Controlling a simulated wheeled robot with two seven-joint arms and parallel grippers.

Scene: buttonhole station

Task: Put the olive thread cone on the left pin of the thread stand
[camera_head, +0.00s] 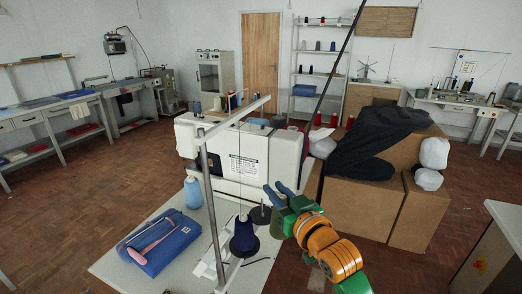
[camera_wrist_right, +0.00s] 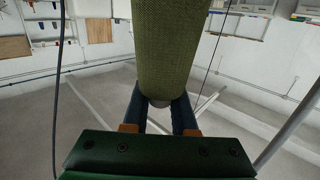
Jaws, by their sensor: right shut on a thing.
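The olive thread cone (camera_wrist_right: 165,50) fills the top middle of the right wrist view, with its pale narrow end between the two blue fingers. My right gripper (camera_head: 276,194) is shut on it; its fingers also show in the wrist view (camera_wrist_right: 160,115). In the head view a dark shape lies just under the fingers; I cannot tell whether it is the cone. The thread stand (camera_head: 208,190) has a tall pole and crossbar. A navy cone (camera_head: 243,241) stands on it. A bare dark disc (camera_head: 261,214) lies behind the navy cone, left of my right gripper. My left gripper is not in view.
A white sewing machine (camera_head: 236,150) stands behind the stand. A blue folded cloth (camera_head: 160,242) with a pink tool lies at the left of the table (camera_head: 112,264). A pale blue bottle (camera_head: 193,193) stands near the pole. Cardboard boxes (camera_head: 358,208) with dark cloth stand to the right.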

